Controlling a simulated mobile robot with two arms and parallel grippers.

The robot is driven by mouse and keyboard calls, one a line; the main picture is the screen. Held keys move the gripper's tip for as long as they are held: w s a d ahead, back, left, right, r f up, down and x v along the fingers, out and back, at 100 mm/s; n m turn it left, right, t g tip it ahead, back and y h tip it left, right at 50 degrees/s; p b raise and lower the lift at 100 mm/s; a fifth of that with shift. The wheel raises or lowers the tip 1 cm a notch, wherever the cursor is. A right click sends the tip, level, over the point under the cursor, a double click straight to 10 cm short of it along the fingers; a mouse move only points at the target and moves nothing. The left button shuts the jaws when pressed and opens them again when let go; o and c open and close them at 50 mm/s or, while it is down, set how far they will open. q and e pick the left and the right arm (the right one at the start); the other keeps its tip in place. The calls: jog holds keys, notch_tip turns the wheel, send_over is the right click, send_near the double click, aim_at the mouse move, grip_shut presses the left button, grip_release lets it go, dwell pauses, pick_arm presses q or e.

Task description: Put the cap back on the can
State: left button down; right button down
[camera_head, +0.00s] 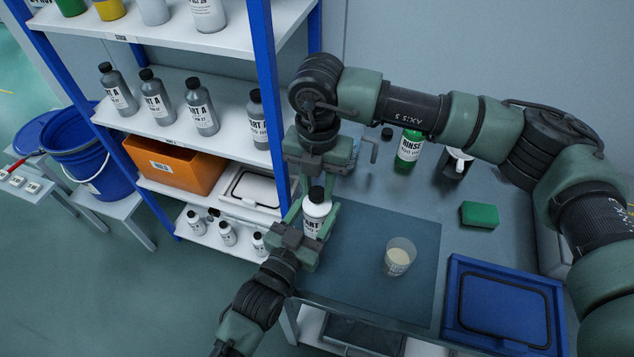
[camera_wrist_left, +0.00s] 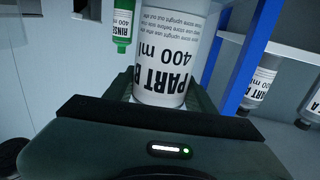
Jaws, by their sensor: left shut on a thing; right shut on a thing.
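The white can (camera_head: 315,214), labelled PART, is upright over the left edge of the bench, with its black cap (camera_head: 317,194) at its mouth. Whether the cap touches or is seated cannot be told. My left gripper (camera_head: 316,224) is shut around the can's body. In the left wrist view the can (camera_wrist_left: 170,55) fills the space between the fingers, its label reading PART B 400 ml upside down. My right gripper (camera_head: 316,188) comes down from above and is shut on the cap; its fingertips are partly hidden.
A beaker (camera_head: 398,257) with pale liquid stands on the dark mat (camera_head: 360,285). A blue tray (camera_head: 460,280), green sponge (camera_head: 479,215) and green RINSE bottle (camera_head: 409,147) are on the bench. A shelf rack with grey bottles (camera_head: 201,107) stands close on the left.

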jog(key=m, duration=0.4)
jog(key=shift+m, duration=0.3)
jog(key=m, duration=0.4)
jog(key=shift+s+d, duration=0.1)
jog(key=m, duration=0.4)
jog(key=shift+s, duration=0.1)
jog(key=m, duration=0.3)
jog(key=shift+s+a, duration=0.1)
jog(key=shift+a, duration=0.3)
jog(key=shift+d+m, duration=0.35)
jog(key=shift+m, duration=0.65)
jog(key=c, duration=1.1)
grip_release()
jog(key=shift+c, duration=0.2)
